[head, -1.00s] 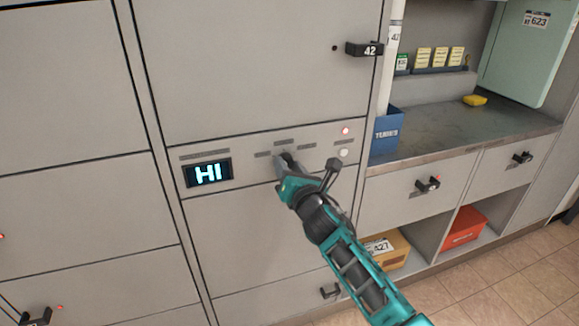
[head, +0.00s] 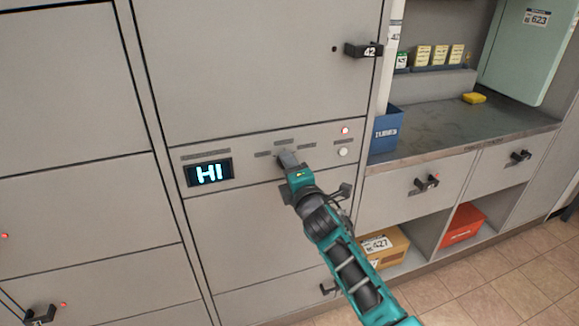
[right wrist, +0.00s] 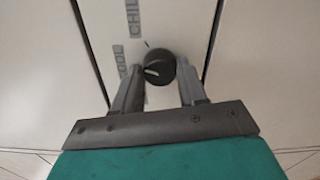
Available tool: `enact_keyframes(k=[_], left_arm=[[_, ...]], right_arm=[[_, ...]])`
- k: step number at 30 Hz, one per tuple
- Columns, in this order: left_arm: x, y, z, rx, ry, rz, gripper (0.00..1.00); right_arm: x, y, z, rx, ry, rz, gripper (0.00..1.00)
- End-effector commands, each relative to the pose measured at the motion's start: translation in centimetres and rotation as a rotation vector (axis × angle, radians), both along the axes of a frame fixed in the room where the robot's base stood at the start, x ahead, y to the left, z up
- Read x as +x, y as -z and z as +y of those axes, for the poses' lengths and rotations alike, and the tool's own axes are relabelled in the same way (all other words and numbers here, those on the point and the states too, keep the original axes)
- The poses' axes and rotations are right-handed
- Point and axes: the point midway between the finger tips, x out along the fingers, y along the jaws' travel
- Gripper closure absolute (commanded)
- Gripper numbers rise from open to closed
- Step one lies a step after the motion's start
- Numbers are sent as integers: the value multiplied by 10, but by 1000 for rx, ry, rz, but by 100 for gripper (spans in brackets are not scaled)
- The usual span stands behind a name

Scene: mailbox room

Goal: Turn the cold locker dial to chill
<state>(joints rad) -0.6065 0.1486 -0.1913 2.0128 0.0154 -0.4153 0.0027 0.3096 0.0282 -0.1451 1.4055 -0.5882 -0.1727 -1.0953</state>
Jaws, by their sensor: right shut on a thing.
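The cold locker dial (right wrist: 156,67) is a round black knob with a white pointer line in the right wrist view. The line lies nearly crosswise, its left end towards the COOL label (right wrist: 121,62). The CHILL label (right wrist: 133,18) is above, further round. My right gripper (right wrist: 158,85) has a finger on each side of the dial and is shut on it. In the head view my right gripper (head: 288,160) covers the dial on the locker panel (head: 250,162). My left gripper is out of view.
A red light (head: 345,130) and a white button (head: 343,152) are right of the dial. A door handle marked 42 (head: 363,50) sticks out above. To the right are a counter (head: 440,128), a blue bin (head: 387,130) and drawers with black handles.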

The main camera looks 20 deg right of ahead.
Motion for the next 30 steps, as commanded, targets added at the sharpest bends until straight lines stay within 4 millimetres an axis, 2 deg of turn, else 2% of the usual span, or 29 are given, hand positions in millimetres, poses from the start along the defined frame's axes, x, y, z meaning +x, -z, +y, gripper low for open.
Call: enact_keyframes(k=[15,24,30], left_arm=[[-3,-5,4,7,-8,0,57],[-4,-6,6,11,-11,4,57],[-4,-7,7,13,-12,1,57]], right_arm=[[0,-1,1,470,0,17,89],[0,0,0,642,1,24,89],[0,0,0,698,0,25,89]])
